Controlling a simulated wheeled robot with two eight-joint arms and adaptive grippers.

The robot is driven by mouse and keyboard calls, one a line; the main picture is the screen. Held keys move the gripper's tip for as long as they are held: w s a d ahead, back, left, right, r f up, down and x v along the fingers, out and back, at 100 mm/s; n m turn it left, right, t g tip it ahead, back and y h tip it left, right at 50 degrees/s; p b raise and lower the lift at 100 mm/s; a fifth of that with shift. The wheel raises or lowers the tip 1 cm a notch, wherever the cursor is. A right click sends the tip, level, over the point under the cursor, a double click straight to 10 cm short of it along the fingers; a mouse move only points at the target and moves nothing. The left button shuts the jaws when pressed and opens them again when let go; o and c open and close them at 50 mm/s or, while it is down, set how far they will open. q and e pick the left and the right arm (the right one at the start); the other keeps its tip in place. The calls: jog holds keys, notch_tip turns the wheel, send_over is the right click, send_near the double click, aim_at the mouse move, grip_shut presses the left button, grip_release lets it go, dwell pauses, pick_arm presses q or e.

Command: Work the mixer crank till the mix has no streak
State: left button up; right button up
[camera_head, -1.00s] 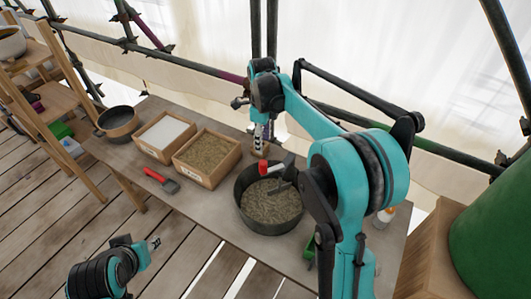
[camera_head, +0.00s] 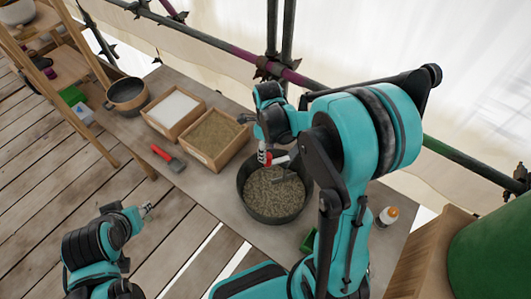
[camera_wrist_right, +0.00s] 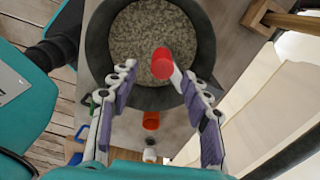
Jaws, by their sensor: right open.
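The mixer is a dark round tub (camera_head: 246,202) of grainy grey-brown mix (camera_head: 272,192), and it also shows in the right wrist view (camera_wrist_right: 97,45). Whether the mix has streaks is too fine to tell. The crank's red handle (camera_wrist_right: 161,63) stands over the tub, with a pale arm behind it. My right gripper (camera_wrist_right: 163,80) is open. Its fingers are spread on either side of the handle in the wrist view, and contact cannot be seen. In the head view the right gripper (camera_head: 265,150) is at the handle, partly hidden by itself. My left gripper (camera_head: 147,210) is away, beyond the table's front edge.
On the table (camera_head: 205,185), a box of white powder (camera_head: 172,108), a box of brown grit (camera_head: 214,137) and a dark pan (camera_head: 127,95) stand left of the tub. A red-handled trowel (camera_head: 168,157) lies in front. An orange-capped bottle (camera_head: 388,216) stands right.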

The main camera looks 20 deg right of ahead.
aim_at(268, 154)
jog(key=f, duration=0.4)
jog(key=shift+w+d+b, duration=0.2)
jog(key=shift+b, duration=0.1)
jog(key=shift+s+a+f, duration=0.1)
jog(key=shift+f, duration=0.15)
grip_shut()
